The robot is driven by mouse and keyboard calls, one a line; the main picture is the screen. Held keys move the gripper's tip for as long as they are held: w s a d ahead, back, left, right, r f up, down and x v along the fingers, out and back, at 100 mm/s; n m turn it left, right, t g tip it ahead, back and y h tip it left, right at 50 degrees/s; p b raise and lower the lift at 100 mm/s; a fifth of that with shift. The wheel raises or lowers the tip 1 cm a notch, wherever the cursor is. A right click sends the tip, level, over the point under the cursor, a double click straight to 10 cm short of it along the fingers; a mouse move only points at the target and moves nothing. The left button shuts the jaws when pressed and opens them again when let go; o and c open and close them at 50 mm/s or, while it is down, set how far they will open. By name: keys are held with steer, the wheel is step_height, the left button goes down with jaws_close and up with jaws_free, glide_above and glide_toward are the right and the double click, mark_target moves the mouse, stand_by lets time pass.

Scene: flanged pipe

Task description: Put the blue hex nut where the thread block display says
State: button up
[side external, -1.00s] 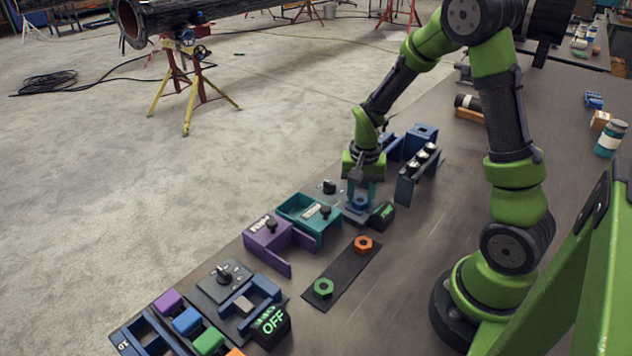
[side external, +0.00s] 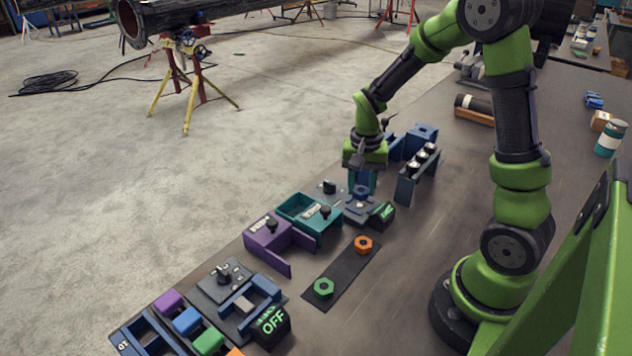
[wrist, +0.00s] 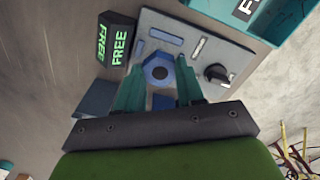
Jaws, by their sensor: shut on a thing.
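The blue hex nut (wrist: 158,72) shows its dark hole in the wrist view, between my fingertips. My gripper (wrist: 158,68) is shut on it; its teal fingers are on either side. In the side external view, my gripper (side external: 361,187) holds the nut (side external: 360,191) low over a grey block plate (side external: 352,213); the gap below it is hard to judge. A black display (wrist: 117,40) beside that plate reads FREE in green. It also shows in the side view (side external: 383,213), where its text is hard to read.
A teal tray (side external: 297,207) and a purple holder (side external: 264,234) stand left of the plate. A dark mat (side external: 342,275) bears an orange nut (side external: 363,244) and a green nut (side external: 323,288). Another display (side external: 271,325) reads OFF. A rack (side external: 412,180) stands close on the right.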

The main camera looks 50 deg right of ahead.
steer(key=w+a+r, duration=0.4)
steer(key=w+a, duration=0.6)
steer(key=a, duration=0.1)
steer(key=shift+w+r, duration=0.15)
steer(key=shift+w, duration=0.1)
stand_by(0.5)
steer(key=shift+f, duration=2.1)
